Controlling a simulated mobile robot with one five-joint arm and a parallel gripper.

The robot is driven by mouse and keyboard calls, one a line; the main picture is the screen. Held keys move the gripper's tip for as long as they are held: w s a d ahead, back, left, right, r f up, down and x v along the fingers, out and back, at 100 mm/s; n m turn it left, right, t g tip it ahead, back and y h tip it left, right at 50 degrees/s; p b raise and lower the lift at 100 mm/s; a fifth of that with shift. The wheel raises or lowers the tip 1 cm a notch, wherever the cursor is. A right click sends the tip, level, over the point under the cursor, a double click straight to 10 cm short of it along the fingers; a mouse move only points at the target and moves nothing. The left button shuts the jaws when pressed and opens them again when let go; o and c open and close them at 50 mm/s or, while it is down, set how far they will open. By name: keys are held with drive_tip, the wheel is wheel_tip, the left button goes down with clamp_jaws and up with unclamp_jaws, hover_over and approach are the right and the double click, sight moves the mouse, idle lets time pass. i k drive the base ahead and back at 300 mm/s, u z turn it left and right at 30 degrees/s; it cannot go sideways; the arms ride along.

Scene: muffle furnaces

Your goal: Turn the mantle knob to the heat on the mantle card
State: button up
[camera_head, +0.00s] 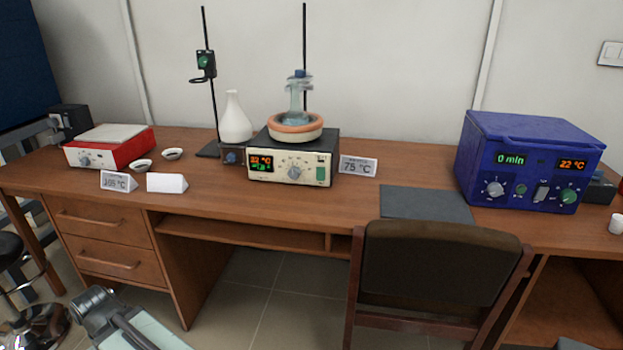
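The heating mantle (263,182) stands at the middle of the desk, a cream-fronted box with a dark top. Its round dial knob (294,172) sits at the centre of the front, between an orange and green display (261,163) and a green switch (321,174). The upper display line seems to read 22 °C; the lower green line is too small to read surely. The mantle card (358,167) stands just right of it and reads 75 °C; its small top line is unreadable. A glass flask sits in the mantle's orange-rimmed bowl (296,127). My gripper's fingers are not visible.
A red hotplate (104,147) with a card (118,181) and a blank white card (167,183) are left. A blue bath (525,160) with knobs stands right. A chair (437,262) is pushed against the desk's front. A dark mat (426,204) lies behind it.

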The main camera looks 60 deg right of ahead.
sight(294, 173)
drive_tip(key=z, duration=0.1)
drive_tip(key=k, duration=1.25)
drive_tip(key=u, duration=0.7)
drive_tip(key=i, duration=1)
